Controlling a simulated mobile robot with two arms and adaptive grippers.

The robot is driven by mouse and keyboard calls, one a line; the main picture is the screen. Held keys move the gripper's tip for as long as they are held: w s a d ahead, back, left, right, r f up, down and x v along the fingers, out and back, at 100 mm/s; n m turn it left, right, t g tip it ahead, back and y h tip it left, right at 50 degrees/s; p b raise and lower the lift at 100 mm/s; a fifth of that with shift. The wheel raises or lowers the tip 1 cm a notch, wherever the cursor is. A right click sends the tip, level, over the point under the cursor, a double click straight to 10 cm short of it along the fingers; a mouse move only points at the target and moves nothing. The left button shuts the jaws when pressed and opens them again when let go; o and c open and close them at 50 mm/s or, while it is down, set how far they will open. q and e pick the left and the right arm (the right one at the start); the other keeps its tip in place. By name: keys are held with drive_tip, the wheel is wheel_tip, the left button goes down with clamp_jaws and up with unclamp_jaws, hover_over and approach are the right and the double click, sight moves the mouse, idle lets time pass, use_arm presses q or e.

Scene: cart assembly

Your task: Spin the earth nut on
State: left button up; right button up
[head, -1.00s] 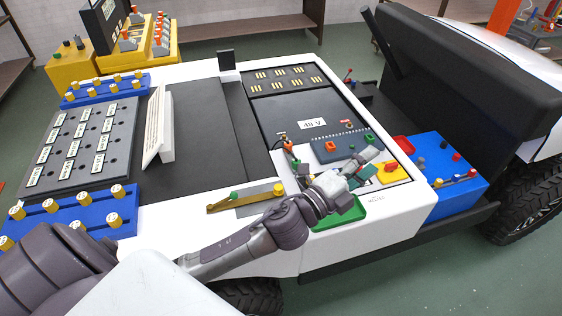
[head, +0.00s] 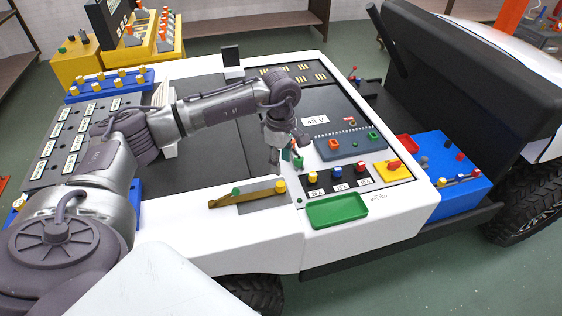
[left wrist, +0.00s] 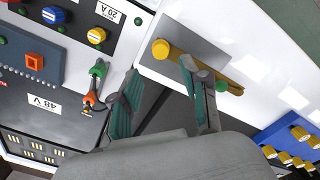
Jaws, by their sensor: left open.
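My left gripper (head: 285,156) points down above the deck, behind the bar. Its fingers (left wrist: 163,90) are apart with nothing between them. My right gripper is out of view.
Green and orange plugs (left wrist: 97,70) stand on the panel close to the left finger. A green tray (head: 337,210), coloured knobs (head: 337,172) and a blue-grey block (head: 348,144) lie to the right. Blue racks with yellow knobs (head: 108,84) stand left.

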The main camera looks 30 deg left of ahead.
sight(281, 184)
use_arm(q)
drive_tip(key=shift+a+f, duration=0.2)
drive_tip(key=shift+f, duration=0.05)
wheel_tip(281, 184, down, 8)
drive_tip(key=b, duration=0.5)
drive_tip(key=shift+d+f, duration=0.1)
drive_tip(key=shift+f, duration=0.15)
drive_tip(key=shift+c, duration=0.5)
clamp_jaws()
drive_tip(key=m, duration=1.7)
drive_tip(key=shift+w, duration=0.1)
drive_tip(key=m, duration=0.5)
drive_tip(key=shift+m, duration=0.4)
drive_tip(key=shift+o, duration=0.3)
unclamp_jaws()
